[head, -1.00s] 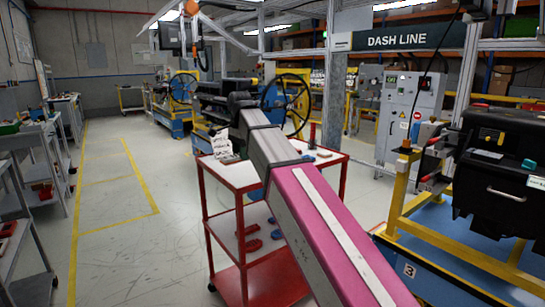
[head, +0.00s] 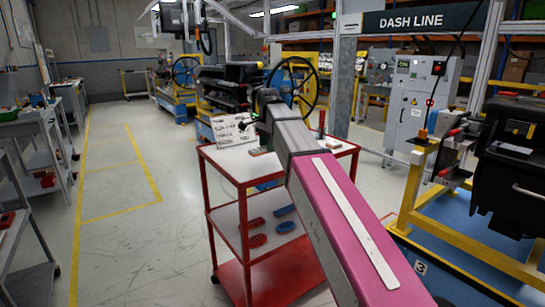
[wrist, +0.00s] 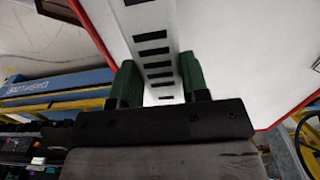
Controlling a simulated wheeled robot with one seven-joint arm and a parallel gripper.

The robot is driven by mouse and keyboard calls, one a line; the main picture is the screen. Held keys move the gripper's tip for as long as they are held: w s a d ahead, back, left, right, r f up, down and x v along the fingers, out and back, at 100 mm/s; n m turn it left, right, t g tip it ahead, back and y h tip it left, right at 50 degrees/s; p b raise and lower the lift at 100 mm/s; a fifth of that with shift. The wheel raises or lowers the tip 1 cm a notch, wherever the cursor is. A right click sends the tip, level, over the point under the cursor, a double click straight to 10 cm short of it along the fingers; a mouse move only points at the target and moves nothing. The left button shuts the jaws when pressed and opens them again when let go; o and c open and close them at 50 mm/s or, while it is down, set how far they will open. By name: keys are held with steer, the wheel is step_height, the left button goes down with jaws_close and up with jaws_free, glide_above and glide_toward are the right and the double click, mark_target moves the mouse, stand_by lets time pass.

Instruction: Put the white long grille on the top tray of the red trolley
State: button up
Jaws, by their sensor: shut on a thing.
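The white long grille (wrist: 152,45), a pale strip with a row of dark slots, lies between the green fingers of my gripper (wrist: 158,84) in the wrist view. My gripper is shut on it. The white top tray (wrist: 232,55) of the red trolley, with its red rim, fills the background behind the grille. In the head view the red trolley (head: 243,213) stands ahead, and my arm reaches over its top tray (head: 236,170). My arm hides part of the tray and most of the gripper. I cannot tell whether the grille touches the tray.
A white piece with dark marks (head: 232,131) shows at the tray's back left; I cannot tell what it is. Red and blue parts (head: 256,240) lie on the middle shelf. A yellow-framed station (head: 455,245) stands right. The floor at left (head: 120,235) is clear.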

mark_target(272, 163)
steer(key=shift+w+d+f, duration=0.55)
steer(key=shift+d+f, duration=0.1)
steer(key=shift+d, duration=0.2)
steer(key=shift+f, duration=1.95)
steer(key=o, duration=0.9)
step_height(272, 163, up, 12)
steer(key=shift+r, duration=0.1)
